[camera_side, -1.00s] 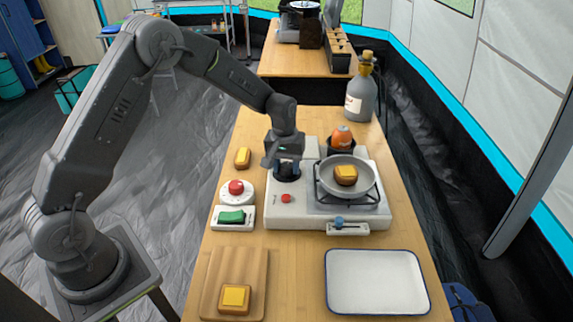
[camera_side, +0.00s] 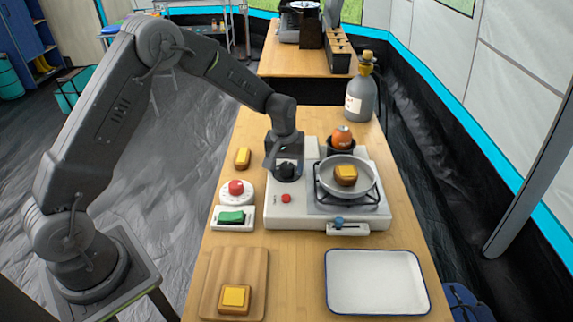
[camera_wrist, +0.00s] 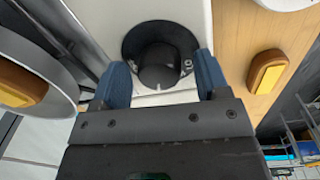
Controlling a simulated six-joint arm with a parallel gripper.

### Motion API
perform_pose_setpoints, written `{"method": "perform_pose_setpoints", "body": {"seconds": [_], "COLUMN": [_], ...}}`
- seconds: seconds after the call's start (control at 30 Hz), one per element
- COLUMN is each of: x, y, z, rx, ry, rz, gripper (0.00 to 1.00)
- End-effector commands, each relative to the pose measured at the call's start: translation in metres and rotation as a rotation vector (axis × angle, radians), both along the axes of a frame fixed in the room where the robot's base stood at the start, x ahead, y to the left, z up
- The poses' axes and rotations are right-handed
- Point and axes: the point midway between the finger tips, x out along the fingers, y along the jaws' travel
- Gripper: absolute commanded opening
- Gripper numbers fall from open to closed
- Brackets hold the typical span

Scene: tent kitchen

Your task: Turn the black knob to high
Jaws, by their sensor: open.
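The black knob (camera_wrist: 160,66) stands on a round black dial plate on the white stove top. In the wrist view it lies between the two blue fingertips of my gripper (camera_wrist: 162,70). The fingers are apart, with a visible gap to the knob on each side. A small white mark shows at the knob's near edge. In the side view my gripper (camera_side: 285,158) is low over the left part of the stove (camera_side: 310,215), and the knob (camera_side: 286,172) is partly hidden by it. Any high or low lettering is too small to read.
A pan (camera_side: 362,187) with a yellow-topped block sits on the burner, right of the knob. A red button (camera_side: 286,198) is in front of it. A red-and-white dial (camera_side: 236,190) and green switch (camera_side: 231,217) stand left. A white tray (camera_side: 375,283) and board (camera_side: 250,262) lie in front.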

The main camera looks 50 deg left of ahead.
Motion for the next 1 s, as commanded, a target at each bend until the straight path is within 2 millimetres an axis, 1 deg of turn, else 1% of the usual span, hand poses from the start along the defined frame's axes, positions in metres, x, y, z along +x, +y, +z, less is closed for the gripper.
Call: {"method": "perform_pose_setpoints", "body": {"seconds": [0.17,0.27,0.37,0.7,0.8,0.9,1.0], "x": [0.0,0.0,0.0,-0.003,-0.004,-0.004,-0.005], "y": [0.0,0.0,0.001,0.005,0.005,0.006,0.006], "z": [0.001,0.009,0.024,0.099,0.116,0.128,0.135], "rx": [0.0,0.0,0.0,0.001,0.0,0.0,0.001], "ry": [0.0,-0.001,-0.004,-0.004,-0.004,-0.002,-0.001], "rz": [0.0,0.0,0.0,0.0,0.0,0.0,0.0], "gripper": [0.69,0.69,0.69,0.69,0.69,0.69,0.69]}}
